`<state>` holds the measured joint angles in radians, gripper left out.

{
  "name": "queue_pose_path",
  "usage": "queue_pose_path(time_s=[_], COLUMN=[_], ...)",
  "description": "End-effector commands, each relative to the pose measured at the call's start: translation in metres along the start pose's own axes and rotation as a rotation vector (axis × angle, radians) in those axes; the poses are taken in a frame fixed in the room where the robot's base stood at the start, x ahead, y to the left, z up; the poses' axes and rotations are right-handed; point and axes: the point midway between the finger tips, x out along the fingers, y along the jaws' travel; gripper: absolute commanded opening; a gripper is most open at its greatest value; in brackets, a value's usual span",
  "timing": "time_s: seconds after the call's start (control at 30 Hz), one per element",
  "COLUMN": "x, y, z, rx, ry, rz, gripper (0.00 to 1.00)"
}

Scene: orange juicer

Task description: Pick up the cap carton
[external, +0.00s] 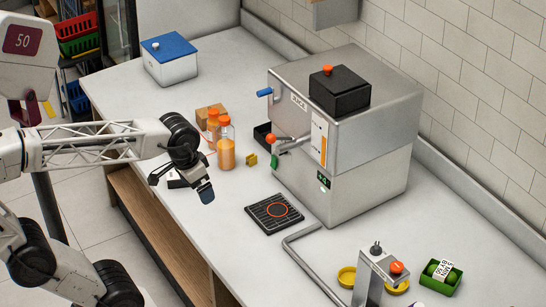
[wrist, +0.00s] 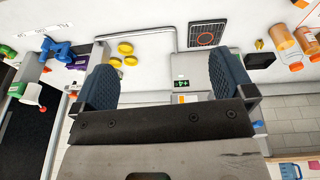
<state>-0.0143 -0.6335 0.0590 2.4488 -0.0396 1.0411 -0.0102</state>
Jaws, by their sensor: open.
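A small brown cardboard carton (external: 211,114), likely the cap carton, stands on the counter behind two orange juice bottles (external: 226,147), which partly hide its front. My gripper (external: 180,187) is nearer the counter's front edge, in front of and left of the bottles, apart from the carton. Its two dark ribbed fingers are spread wide, with nothing visible held between them in the wrist view (wrist: 165,82). I cannot clearly make out the carton in the wrist view. The bottles show there at the right edge (wrist: 285,42).
The steel juicer (external: 365,150) stands at the back. A black drip grid (external: 274,213) and a small yellow block (external: 250,160) lie before it. A white box with a blue lid (external: 170,68) stands at the far left. The counter between box and carton is clear.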

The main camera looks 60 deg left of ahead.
Motion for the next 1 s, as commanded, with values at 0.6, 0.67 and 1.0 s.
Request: queue_pose_path(time_s=[0.6,0.67,1.0], x=[-0.011,-0.012,-0.008], y=[-0.05,-0.061,-0.138], z=[-0.135,-0.151,-0.239], rx=[-0.631,-0.707,-1.138], ry=[-0.029,-0.032,-0.048], rz=[0.202,0.228,0.382], gripper=[1.0,1.0,1.0])
